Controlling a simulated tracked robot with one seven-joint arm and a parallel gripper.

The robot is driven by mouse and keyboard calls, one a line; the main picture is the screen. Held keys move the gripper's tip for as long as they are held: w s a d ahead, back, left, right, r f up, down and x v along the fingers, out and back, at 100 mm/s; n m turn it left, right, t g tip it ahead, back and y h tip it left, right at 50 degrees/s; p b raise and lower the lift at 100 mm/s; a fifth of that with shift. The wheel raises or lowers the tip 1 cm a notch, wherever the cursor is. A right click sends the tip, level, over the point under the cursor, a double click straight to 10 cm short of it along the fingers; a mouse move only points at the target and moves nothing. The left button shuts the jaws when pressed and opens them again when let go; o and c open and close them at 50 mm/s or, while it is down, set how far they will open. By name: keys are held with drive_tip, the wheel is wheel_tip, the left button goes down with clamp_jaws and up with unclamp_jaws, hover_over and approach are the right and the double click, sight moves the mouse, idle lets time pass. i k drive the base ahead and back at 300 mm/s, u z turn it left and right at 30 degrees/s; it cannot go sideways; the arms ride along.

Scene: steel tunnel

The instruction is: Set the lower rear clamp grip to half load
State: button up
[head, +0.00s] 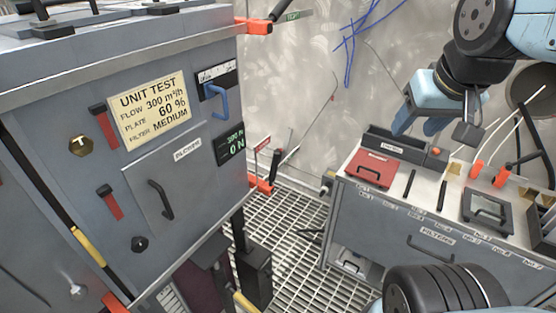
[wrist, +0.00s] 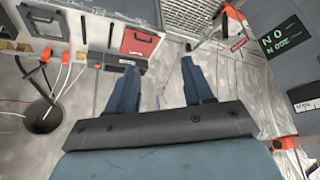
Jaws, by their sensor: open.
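The lower rear clamp is orange (head: 262,186), at the rear edge of the grey test unit (head: 190,225). Its black grip (head: 276,166) leans upward, and a red tag (head: 263,143) stands beside it. In the wrist view the red tag (wrist: 237,45) shows near the top, beside orange clamp parts (wrist: 235,13). The load marks are too small to read. The upper rear clamp (head: 258,26) has a black grip and a green tag (head: 293,16). My gripper (head: 436,122) is open and empty, above the filter bench and well right of both clamps; it shows in the wrist view (wrist: 158,72).
The filter bench (head: 400,240) holds a red case (head: 369,168), a dark framed filter (head: 487,211) and orange-ended pale cables. A sign (head: 152,107) reads 300, 60 % and MEDIUM. The grated floor (head: 285,235) between unit and bench is narrow.

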sight(276, 156)
drive_tip(key=u, duration=0.4)
drive_tip(key=k, duration=0.4)
drive_tip(key=u, duration=0.3)
drive_tip(key=i, duration=0.5)
